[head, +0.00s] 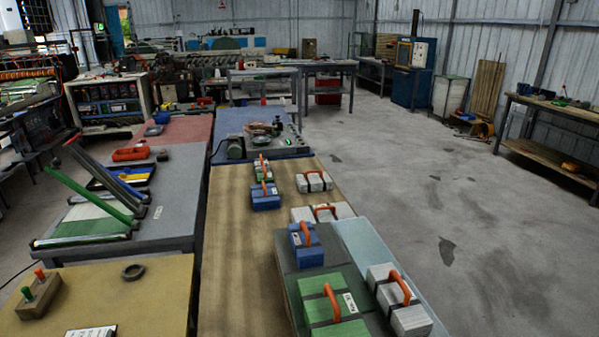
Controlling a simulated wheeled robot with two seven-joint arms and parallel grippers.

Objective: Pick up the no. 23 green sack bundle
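A green sack bundle (345,330) with a dark strap, an orange handle and a white label lies at the near end of the tan table, on a dark grey mat (290,262). Its lower part is cut off by the picture's bottom edge, and the label's writing is too small to read surely. Neither of my grippers is in view.
More white bundles (314,183) lie farther back. A grey table (165,225) with a green-armed device stands left. The floor (440,200) at the right is open.

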